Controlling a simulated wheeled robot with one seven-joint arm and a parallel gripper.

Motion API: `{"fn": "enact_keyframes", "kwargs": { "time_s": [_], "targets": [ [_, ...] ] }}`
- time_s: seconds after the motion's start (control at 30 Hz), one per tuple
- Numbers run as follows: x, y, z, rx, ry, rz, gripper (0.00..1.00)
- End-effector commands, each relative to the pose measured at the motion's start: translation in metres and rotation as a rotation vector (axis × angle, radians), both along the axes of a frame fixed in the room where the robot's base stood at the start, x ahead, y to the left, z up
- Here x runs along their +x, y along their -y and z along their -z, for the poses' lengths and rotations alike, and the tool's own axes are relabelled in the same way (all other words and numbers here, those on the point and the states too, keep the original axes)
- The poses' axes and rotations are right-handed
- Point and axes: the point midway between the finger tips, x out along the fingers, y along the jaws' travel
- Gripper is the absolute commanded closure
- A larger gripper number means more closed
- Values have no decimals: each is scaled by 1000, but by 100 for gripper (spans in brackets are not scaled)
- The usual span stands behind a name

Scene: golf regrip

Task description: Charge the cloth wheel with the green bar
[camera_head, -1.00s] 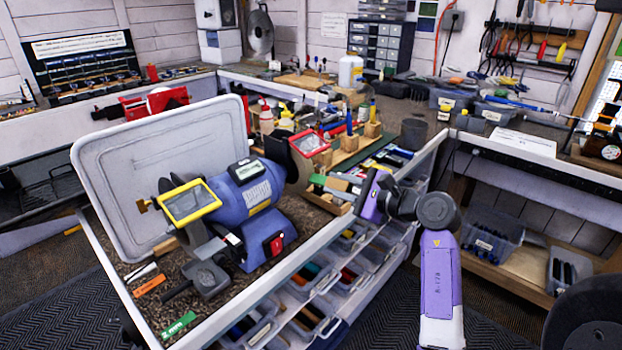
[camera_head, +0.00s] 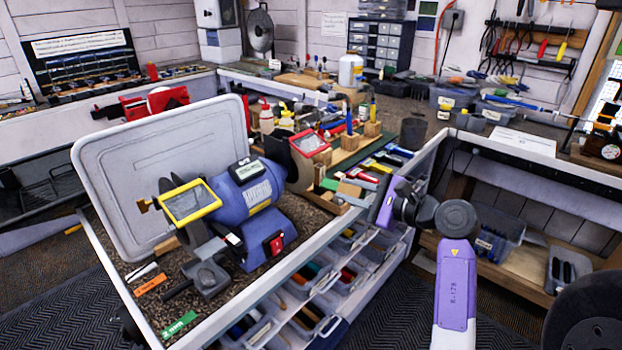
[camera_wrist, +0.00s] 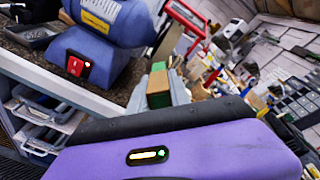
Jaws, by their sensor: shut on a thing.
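The bench grinder (camera_head: 250,205) is blue, with a yellow-framed shield on its left and a red-framed one on its right. Its right-hand wheel (camera_head: 300,172) is brownish and partly hidden; I take it for the cloth wheel. My gripper (camera_head: 352,193), purple behind, is right of that wheel and points left toward it. It is shut on the green bar (camera_head: 328,184), whose green end sticks out on the wheel side, apart from the wheel. In the wrist view the green bar (camera_wrist: 158,67) shows above a brown part between the grey fingers.
The grinder stands on a brown-topped cart with a pale rim (camera_head: 345,208) and clear drawers below. A grey lid (camera_head: 160,165) leans behind it. Handled tools (camera_head: 375,168) and wooden blocks crowd the area behind my gripper. Orange and green strips (camera_head: 180,325) lie at front left.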

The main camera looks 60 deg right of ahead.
Motion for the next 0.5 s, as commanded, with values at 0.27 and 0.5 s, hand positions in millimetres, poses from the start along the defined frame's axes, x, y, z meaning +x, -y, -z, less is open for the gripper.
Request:
{"fn": "enact_keyframes", "kwargs": {
  "time_s": [0.27, 0.5],
  "targets": [
    [-23, -5, 0, 1, -1, 2, 100],
    [-45, -10, 0, 1, 0, 2, 100]
  ]
}}
